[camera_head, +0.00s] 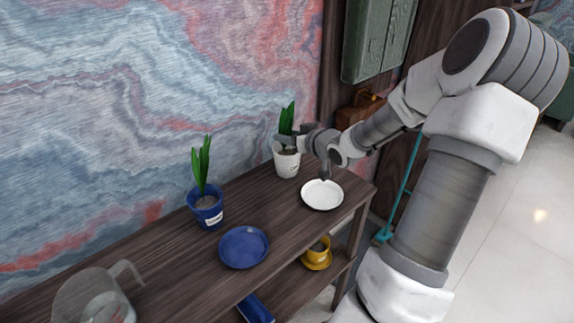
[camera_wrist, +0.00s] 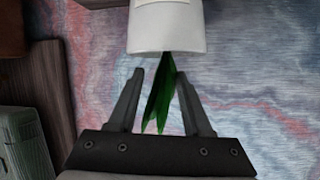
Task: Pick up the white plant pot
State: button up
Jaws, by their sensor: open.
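The white plant pot (camera_head: 287,163) stands upright on the dark wooden table, near its back right, with a green plant (camera_head: 287,119) rising from it. My gripper (camera_head: 284,140) is at the height of the pot's rim and the leaf base, partly covering them. In the wrist view the white pot (camera_wrist: 166,28) appears upside down at the top, cut off by the edge. The green leaves (camera_wrist: 162,95) run between the two open fingers of my gripper (camera_wrist: 160,78). The fingertips end near the pot's rim; I cannot tell whether they touch it.
A white plate (camera_head: 322,195) lies just in front of the pot. A blue pot (camera_head: 206,213) with a plant and a blue plate (camera_head: 244,247) are to the left. A clear pitcher (camera_head: 105,298) stands at front left. A yellow cup (camera_head: 319,249) sits on the lower shelf. The wall is close behind.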

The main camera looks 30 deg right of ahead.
jog(key=b+x, duration=0.1)
jog(key=x, duration=0.3)
jog(key=shift+a+f+b, duration=0.15)
jog(key=shift+a+b, duration=0.05)
jog(key=shift+b, duration=0.2)
jog(key=shift+w, duration=0.35)
grip_shut()
dwell(0.7)
